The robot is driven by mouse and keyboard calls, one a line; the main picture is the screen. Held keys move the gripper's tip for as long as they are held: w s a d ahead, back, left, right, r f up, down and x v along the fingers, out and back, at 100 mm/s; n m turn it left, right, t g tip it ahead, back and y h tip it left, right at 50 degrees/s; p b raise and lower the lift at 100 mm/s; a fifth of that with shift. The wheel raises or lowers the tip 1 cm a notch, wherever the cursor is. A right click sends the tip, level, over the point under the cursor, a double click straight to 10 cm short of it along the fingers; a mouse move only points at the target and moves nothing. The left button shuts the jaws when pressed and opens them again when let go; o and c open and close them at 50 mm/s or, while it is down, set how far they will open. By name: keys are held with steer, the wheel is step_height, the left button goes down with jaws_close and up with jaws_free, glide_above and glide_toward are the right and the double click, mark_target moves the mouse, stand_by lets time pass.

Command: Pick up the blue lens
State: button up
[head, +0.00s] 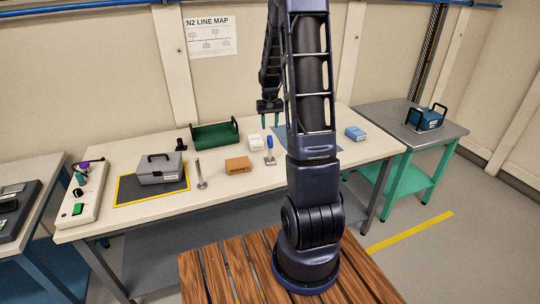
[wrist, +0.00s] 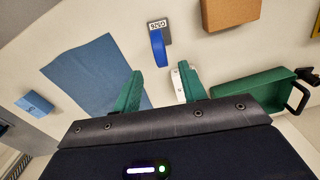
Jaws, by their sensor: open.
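The blue lens (head: 269,143) stands on the white bench, upright on a small grey base. My gripper (head: 270,119) is above the bench, behind the lens in the head view. In the wrist view my gripper (wrist: 161,71) has its two green fingers apart, with nothing between them. The lens lies just beyond the fingertips, roughly in line with the gap, and is not touched.
A white box (head: 255,142) stands close left of the lens. A brown box (head: 238,165), an upright metal post (head: 201,175) and a green tray (head: 214,136) are further left. A blue mat (wrist: 85,75) lies flat on the other side, with a small blue box (head: 355,132) beyond it.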

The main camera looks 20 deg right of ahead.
mark_target(270, 143)
steer(key=shift+s+f, duration=0.15)
steer(key=shift+f, duration=5.05)
jaws_close()
